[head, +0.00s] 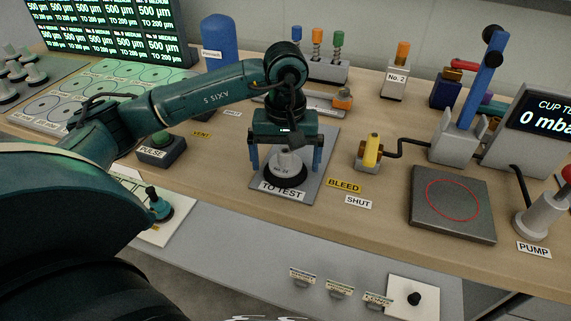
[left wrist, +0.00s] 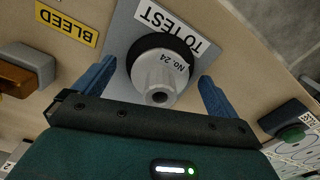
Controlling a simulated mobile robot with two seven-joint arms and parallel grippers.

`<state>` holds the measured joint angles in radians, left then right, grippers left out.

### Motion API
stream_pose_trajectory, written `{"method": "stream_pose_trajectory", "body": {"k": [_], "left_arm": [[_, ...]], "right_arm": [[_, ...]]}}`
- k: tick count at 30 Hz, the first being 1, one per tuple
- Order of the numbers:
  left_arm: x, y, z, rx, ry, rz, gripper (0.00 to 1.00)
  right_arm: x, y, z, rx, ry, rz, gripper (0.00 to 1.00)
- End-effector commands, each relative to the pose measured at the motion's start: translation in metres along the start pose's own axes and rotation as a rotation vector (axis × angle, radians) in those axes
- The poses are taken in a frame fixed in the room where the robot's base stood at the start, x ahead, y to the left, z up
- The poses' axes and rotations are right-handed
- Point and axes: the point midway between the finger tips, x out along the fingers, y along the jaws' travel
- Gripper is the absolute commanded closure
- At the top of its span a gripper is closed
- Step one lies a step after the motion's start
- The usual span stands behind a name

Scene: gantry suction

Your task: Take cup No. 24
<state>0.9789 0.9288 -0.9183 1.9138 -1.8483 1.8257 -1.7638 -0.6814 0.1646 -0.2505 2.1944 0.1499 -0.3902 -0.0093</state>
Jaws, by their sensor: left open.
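Cup No. 24 (head: 288,166) is a pale grey suction cup with a black base ring. It stands upright on the grey "TO TEST" plate (head: 312,186). My left gripper (head: 285,165) is open above it, with one blue finger on each side of the cup. In the left wrist view, the cup (left wrist: 160,75) shows its "No. 24" label and lies between the spread fingers (left wrist: 155,88), with a gap visible on both sides. My right gripper is not in view.
A yellow bleed valve (head: 371,151) stands right of the plate, and a grey test block (head: 452,228) with a red circle lies farther right. The green PULSE button box (head: 158,150) is to the left. Several spring cups (head: 317,48) stand behind. Bare bench shows around the plate.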

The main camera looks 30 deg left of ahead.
Motion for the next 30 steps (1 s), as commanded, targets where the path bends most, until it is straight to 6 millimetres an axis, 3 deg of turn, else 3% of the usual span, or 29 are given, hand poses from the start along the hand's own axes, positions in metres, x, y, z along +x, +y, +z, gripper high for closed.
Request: {"method": "stream_pose_trajectory", "body": {"k": [18,26,30], "left_arm": [[-0.001,0.0,0.0,-0.001,0.0,0.0,0.52],[-0.003,0.0,0.0,-0.001,0.001,0.001,0.53],[-0.019,0.001,-0.001,-0.002,0.004,0.004,0.53]], "right_arm": [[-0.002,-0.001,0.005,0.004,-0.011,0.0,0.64],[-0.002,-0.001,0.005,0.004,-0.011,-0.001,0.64],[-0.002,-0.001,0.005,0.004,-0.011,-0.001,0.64]]}}
